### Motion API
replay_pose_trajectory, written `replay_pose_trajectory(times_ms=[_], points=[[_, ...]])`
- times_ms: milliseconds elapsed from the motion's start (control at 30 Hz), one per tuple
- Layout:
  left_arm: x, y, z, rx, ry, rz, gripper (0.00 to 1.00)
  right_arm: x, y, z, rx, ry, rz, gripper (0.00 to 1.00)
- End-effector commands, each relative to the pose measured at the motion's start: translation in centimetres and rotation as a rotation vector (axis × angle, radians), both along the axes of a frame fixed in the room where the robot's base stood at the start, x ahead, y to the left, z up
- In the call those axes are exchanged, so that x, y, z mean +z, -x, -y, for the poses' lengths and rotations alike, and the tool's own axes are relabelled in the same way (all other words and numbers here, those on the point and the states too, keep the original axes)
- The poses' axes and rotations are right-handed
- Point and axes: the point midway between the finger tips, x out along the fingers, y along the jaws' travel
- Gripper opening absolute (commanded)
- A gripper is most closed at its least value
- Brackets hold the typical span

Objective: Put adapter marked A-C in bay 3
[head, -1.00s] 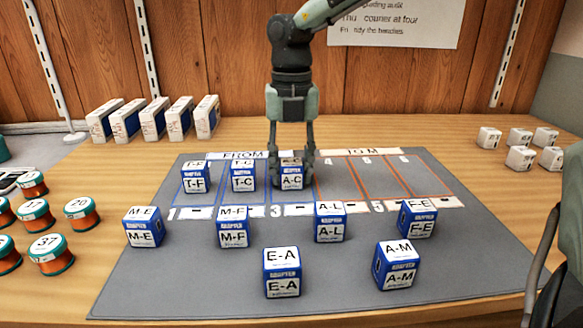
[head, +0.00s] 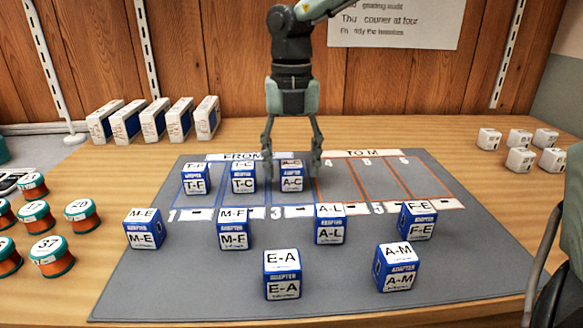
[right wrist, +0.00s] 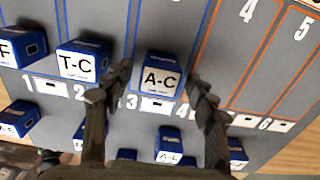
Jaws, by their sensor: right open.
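The adapter marked A-C (head: 292,181), a blue box with white labels, stands upright in the blue-lined lane numbered 3 on the grey mat (head: 330,270). It also shows in the right wrist view (right wrist: 161,78), between the fingers. My left gripper is not in view.
T-F (head: 195,181) and T-C (head: 242,180) stand in the lanes to the left. M-E (head: 144,230), M-F (head: 233,232), A-L (head: 329,226), F-E (head: 418,221), E-A (head: 282,276) and A-M (head: 396,268) stand nearer. The orange-lined lanes to the right are empty.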

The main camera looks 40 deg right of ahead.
Motion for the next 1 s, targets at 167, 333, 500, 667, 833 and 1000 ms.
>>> replay_pose_trajectory(times_ms=[167, 333, 500, 667, 833, 1000], points=[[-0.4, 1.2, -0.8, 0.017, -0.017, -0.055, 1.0, 4.7, -0.2, 0.0, -0.002, -0.001, 0.009, 0.58], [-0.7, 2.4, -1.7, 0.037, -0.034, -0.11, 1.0, 8.1, -0.1, 0.0, 0.0, 0.0, 0.006, 0.58], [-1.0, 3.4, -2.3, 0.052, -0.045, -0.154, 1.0, 10.1, -0.1, 0.0, 0.0, 0.0, 0.004, 0.58], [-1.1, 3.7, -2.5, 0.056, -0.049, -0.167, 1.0, 10.6, -0.1, 0.0, 0.0, 0.0, 0.004, 0.58], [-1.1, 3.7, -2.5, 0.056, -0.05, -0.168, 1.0, 10.7, -0.1, 0.0, 0.0, 0.0, 0.004, 0.58], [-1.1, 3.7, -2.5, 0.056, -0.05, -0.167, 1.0, 10.6, -0.1, 0.0, 0.0, 0.0, 0.004, 0.58]])
